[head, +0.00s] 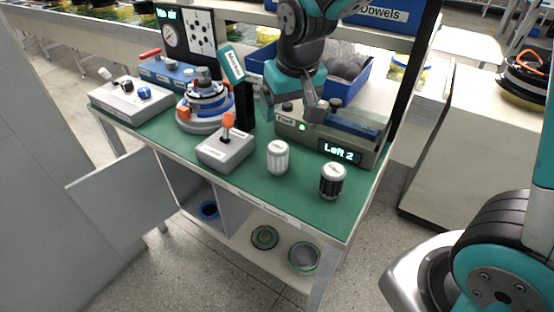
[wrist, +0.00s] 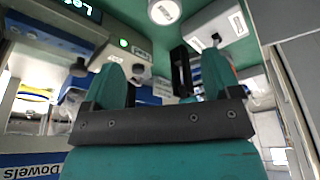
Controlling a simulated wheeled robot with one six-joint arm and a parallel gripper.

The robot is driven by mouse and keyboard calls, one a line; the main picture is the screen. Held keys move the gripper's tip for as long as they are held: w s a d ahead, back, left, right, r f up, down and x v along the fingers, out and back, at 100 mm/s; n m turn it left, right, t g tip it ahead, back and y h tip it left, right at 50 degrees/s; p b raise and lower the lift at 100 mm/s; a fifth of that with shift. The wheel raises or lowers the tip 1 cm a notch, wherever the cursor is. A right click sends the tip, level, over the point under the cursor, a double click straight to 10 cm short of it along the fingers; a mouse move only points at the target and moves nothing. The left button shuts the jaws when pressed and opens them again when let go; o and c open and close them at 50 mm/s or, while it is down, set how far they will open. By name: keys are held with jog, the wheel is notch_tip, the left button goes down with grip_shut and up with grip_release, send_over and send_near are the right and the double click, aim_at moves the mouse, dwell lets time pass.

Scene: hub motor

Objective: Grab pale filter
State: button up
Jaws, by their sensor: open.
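The pale filter (head: 277,157) is a small ribbed whitish cylinder standing upright on the green bench top. A dark ribbed filter with a light top (head: 332,181) stands to its right, nearer the bench's front right edge. My gripper (head: 291,106) is open and empty above the bench, behind and above the pale filter, not touching it. In the wrist view my open fingers (wrist: 165,72) point toward the bench gear, and a pale round top, likely the pale filter (wrist: 163,11), shows at the upper edge, beyond the fingertips.
A grey box with an orange-topped lever (head: 226,150) stands left of the pale filter. A device with a "Left 2" display (head: 340,151) lies behind the filters. A blue bin (head: 352,88), a round blue-and-white fixture (head: 206,106) and a switch box (head: 131,101) stand farther back.

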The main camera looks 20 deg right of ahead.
aim_at(279, 147)
jog(key=x, duration=1)
jog(key=shift+s+f, duration=0.1)
jog(key=shift+f, duration=0.2)
jog(key=shift+a+p+x, duration=0.2)
jog(key=shift+p+x, duration=0.15)
jog(key=shift+x, duration=1)
jog(key=shift+a+p+x, duration=0.15)
jog(key=shift+p+x, duration=0.15)
jog(key=shift+x, duration=1)
jog(key=shift+s, duration=0.15)
jog(key=c, duration=1)
jog(key=shift+c, duration=0.3)
jog(key=shift+r, duration=0.1)
